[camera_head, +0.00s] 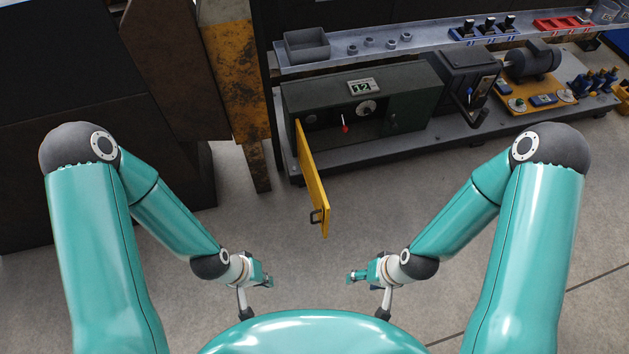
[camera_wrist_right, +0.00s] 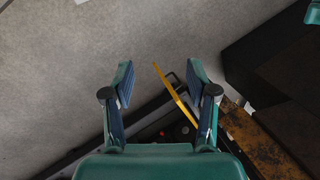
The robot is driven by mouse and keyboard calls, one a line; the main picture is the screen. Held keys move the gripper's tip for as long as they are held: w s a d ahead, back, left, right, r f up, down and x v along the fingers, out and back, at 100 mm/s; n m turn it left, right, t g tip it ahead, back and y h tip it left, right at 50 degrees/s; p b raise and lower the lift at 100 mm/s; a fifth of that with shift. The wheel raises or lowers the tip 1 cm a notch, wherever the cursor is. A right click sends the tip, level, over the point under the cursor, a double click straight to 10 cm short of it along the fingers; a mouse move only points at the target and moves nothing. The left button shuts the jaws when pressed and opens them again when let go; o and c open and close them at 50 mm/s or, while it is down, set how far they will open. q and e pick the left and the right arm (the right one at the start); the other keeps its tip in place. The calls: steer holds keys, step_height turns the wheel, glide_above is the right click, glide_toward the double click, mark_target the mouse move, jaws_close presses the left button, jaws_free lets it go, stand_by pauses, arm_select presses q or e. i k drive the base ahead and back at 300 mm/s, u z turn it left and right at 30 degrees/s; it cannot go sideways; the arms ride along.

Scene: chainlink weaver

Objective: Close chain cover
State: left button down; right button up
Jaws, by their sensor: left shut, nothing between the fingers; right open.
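The chain cover (camera_head: 312,187) is a yellow door with a dark handle (camera_head: 316,217). It stands wide open, swung out toward me from the left side of the dark green machine box (camera_head: 398,112). Inside the box a red knob and a white dial show. My left gripper (camera_head: 268,281) is shut and empty, to the lower left of the cover. My right gripper (camera_head: 352,276) is open and empty, to the lower right of it; neither touches it. In the right wrist view the cover (camera_wrist_right: 176,92) appears beyond the open fingers (camera_wrist_right: 160,85).
A rusty yellow post (camera_head: 240,85) stands left of the machine box. A shelf (camera_head: 385,48) with a grey bin and small parts runs above it. A lever unit (camera_head: 468,85) and a motor (camera_head: 532,60) stand to the right. The floor (camera_head: 420,195) before the bench is clear.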

mark_target(317, 195)
steer(key=u, duration=2.05)
steer(key=i, duration=0.15)
steer(key=z, duration=4.15)
steer(key=k, duration=0.8)
steer(key=u, duration=1.6)
steer(key=i, duration=1)
